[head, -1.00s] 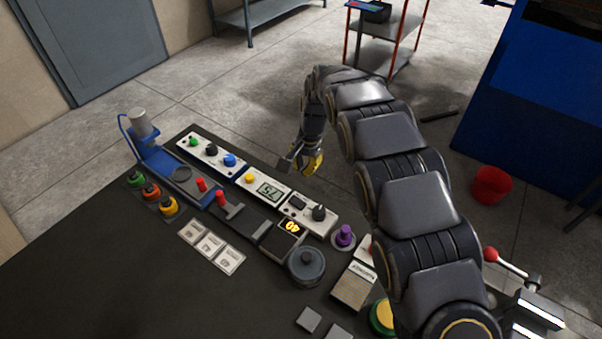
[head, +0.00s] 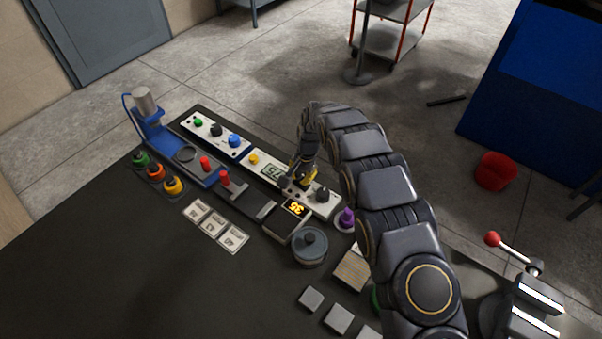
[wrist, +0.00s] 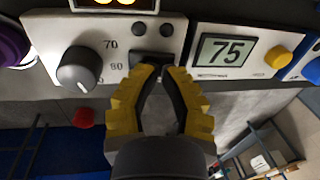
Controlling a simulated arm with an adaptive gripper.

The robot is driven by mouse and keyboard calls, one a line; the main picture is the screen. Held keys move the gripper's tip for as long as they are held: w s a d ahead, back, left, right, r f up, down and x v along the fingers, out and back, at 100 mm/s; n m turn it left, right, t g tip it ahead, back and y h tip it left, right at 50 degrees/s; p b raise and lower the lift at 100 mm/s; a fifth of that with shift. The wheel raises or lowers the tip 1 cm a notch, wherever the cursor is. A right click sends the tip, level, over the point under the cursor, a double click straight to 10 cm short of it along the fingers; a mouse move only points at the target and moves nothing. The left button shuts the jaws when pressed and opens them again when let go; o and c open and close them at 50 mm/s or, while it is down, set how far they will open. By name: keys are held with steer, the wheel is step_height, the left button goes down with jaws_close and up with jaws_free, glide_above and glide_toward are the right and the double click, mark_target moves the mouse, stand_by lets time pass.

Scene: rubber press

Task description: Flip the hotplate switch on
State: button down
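The hotplate control panel is a light grey strip (head: 320,210) on the far side of the bench. In the wrist view the panel (wrist: 112,22) carries a round grey knob (wrist: 82,70) and a dark rocker switch (wrist: 148,60) between the marks 70 and 80 and the number display. My gripper (wrist: 161,70), yellow and black, has its fingertips drawn together at the rocker's lower edge. I cannot tell whether they touch it. In the head view my gripper (head: 290,184) comes down over the panel and hides the switch.
A display panel reading 75 (wrist: 226,50) and a yellow button (wrist: 278,57) lie beside the switch. The dark bench top (head: 120,260) is clear at left.

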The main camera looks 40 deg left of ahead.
mark_target(308, 186)
steer(key=shift+a+f+h, duration=0.2)
steer(key=shift+f+h, duration=0.3)
steer(key=shift+h, duration=0.3)
steer(key=shift+d, duration=0.2)
steer(key=shift+s+d, duration=0.1)
steer(key=shift+d, duration=0.7)
steer(key=shift+r, duration=0.1)
step_height(308, 186, up, 14)
steer(key=shift+d, duration=0.4)
steer(key=shift+r, duration=0.1)
